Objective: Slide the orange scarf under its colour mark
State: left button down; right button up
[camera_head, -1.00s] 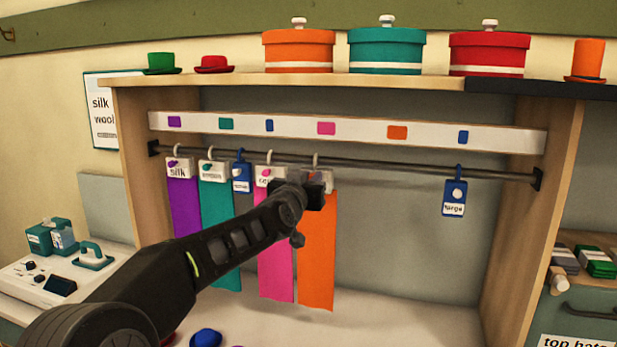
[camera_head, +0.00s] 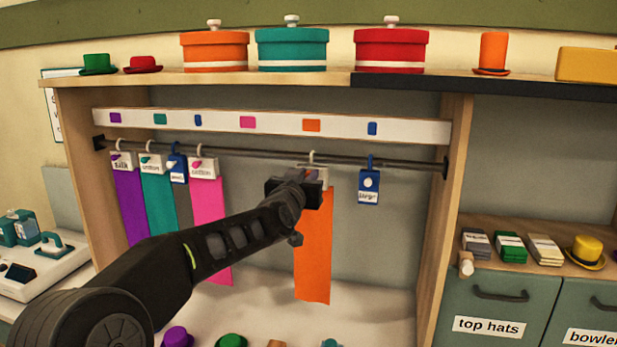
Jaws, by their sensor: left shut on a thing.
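The orange scarf (camera_head: 313,250) hangs from its hook on the rail (camera_head: 260,155). My left gripper (camera_head: 305,183) is shut on the top of the orange scarf, at its white card, which it partly covers. The orange colour mark (camera_head: 311,125) on the white strip is almost straight above the scarf's hook. The pink scarf (camera_head: 208,215) hangs well to the left, with a clear gap between. A blue tag (camera_head: 369,187) hangs to the right, below the blue mark (camera_head: 372,128). My right gripper is not in view.
Purple (camera_head: 128,200) and teal (camera_head: 160,205) scarves and another blue tag (camera_head: 178,168) hang at the rail's left. Round boxes and hats stand on the shelf above. Small hats lie on the surface below. The right side panel (camera_head: 445,220) closes the booth.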

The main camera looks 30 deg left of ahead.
pick_arm(q)
jog(key=shift+a, duration=0.15)
jog(key=c, duration=1.3)
grip_release()
jog(key=shift+c, duration=0.2)
jog(key=shift+s, duration=0.15)
jog(key=b+v, duration=0.1)
jog(key=v, duration=0.6)
jog(key=shift+s+d+b, duration=0.2)
jog(key=shift+s+b, duration=0.1)
jog(key=shift+b, duration=0.05)
jog(key=shift+f, duration=0.1)
